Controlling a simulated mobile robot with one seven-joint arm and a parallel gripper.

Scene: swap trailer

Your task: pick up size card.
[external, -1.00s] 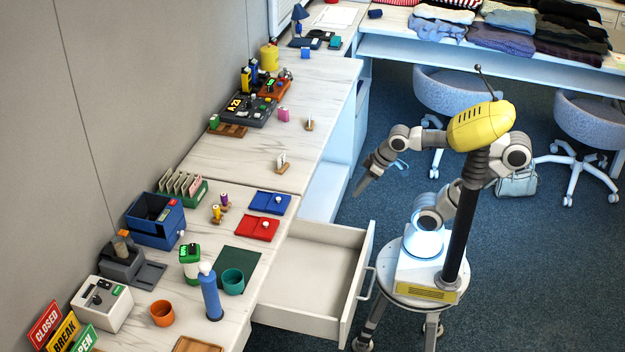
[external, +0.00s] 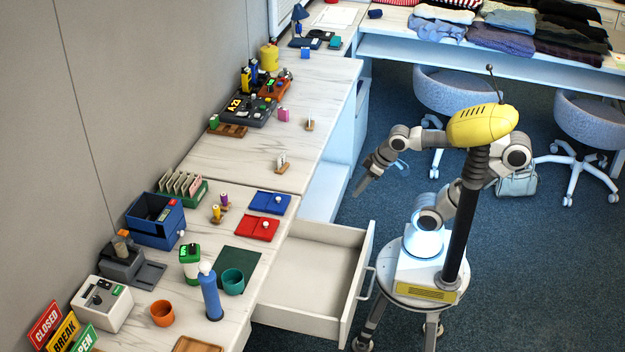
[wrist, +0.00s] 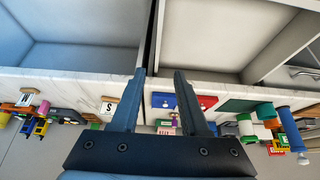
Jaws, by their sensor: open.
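A small white size card (external: 282,161) stands upright in a wooden holder on the counter, near its front edge. In the wrist view, which is upside down, the card (wrist: 108,105) shows a black S. It lies left of my fingers in that picture, apart from them.
An open, empty-looking drawer (external: 310,275) juts from the counter near my base. A blue tray (external: 268,203) and a red tray (external: 256,229) lie nearer than the card. Another small card (external: 309,122) stands farther back. The counter around the card is clear.

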